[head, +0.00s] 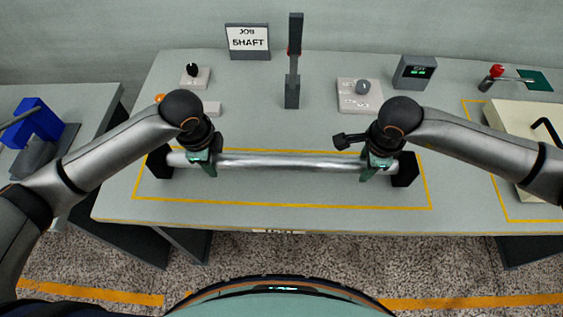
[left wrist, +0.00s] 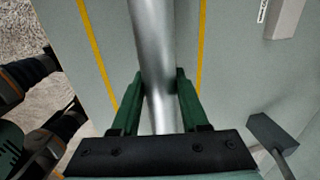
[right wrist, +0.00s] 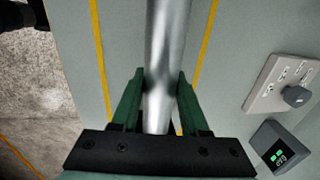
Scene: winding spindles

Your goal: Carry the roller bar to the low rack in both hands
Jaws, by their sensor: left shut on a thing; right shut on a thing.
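The roller bar (head: 285,161) is a long silver cylinder lying level across the front of the table, inside a yellow outline. A dark block stands at its left end (head: 159,163) and another at its right end (head: 405,169). My left gripper (head: 202,166) is shut on the bar near its left end, and my right gripper (head: 379,168) near its right end. In the left wrist view the bar (left wrist: 152,45) runs between the green fingers; likewise in the right wrist view (right wrist: 165,45). I cannot tell whether the bar is clear of the blocks. No low rack is identifiable.
Behind the bar stand a "JOB SHAFT" sign (head: 247,41), a dark upright post (head: 293,75), a plate with a grey knob (head: 351,98) and a small display box (head: 415,72). A pale box (head: 510,125) is at right. A side table (head: 95,97) holds a blue block (head: 38,121).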

